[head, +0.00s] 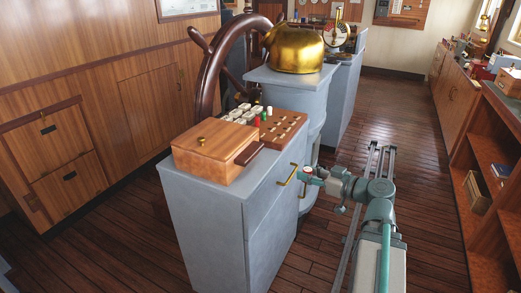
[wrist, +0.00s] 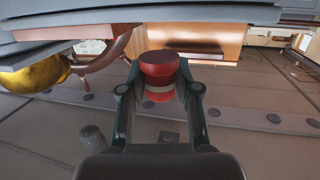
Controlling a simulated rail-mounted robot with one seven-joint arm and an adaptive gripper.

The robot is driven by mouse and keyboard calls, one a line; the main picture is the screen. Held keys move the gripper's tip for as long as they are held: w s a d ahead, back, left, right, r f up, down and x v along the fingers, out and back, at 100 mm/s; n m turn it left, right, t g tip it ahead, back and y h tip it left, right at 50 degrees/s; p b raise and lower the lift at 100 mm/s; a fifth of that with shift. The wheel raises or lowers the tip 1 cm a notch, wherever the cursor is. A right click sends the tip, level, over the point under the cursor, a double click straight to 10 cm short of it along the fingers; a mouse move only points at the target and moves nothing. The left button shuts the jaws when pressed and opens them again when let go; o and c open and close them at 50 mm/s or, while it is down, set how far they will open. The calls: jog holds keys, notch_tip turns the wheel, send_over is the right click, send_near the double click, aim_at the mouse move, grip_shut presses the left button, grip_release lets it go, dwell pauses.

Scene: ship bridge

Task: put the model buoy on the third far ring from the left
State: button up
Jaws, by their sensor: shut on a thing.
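The model buoy, red with a pale band, is held between the fingers of my gripper in the wrist view (wrist: 160,66). In the head view my gripper (head: 312,175) is to the right of the grey console, with the small red and white buoy (head: 307,169) at its tip. The buoy looks apart from the console. A brown board (head: 285,127) with rows of small dark marks lies on the console top. I cannot make out separate rings on it. A green and a red upright piece (head: 263,115) stand at its left side.
A wooden box (head: 212,150) sits at the console's near end, with several whitish pieces (head: 241,113) behind it. Brass handles (head: 288,175) stick out from the console's side near my gripper. A brass dome (head: 297,50) and a ship's wheel (head: 213,66) stand beyond.

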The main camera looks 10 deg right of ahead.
jog(key=w+a+p, duration=0.1)
jog(key=p, duration=0.3)
jog(key=shift+r, duration=0.35)
jog(key=p, duration=0.1)
send_near(265, 163)
jog(key=w+a, duration=0.1)
jog(key=w+a+r, duration=0.1)
jog(key=w, duration=0.1)
jog(key=w+a, duration=0.1)
jog(key=w, duration=0.1)
jog(key=shift+a+r, duration=0.2)
jog(key=shift+r, duration=0.2)
jog(key=x, duration=0.2)
jog(key=p+x, duration=0.1)
jog(key=x, duration=0.1)
jog(key=shift+w+a+r, duration=0.1)
jog(key=shift+r, duration=0.25)
jog(key=shift+f, duration=0.2)
jog(key=shift+s+f, duration=0.15)
jog(key=shift+s, duration=0.1)
jog(key=shift+f, duration=0.15)
jog(key=o, duration=0.9)
jog(key=shift+c, duration=0.2)
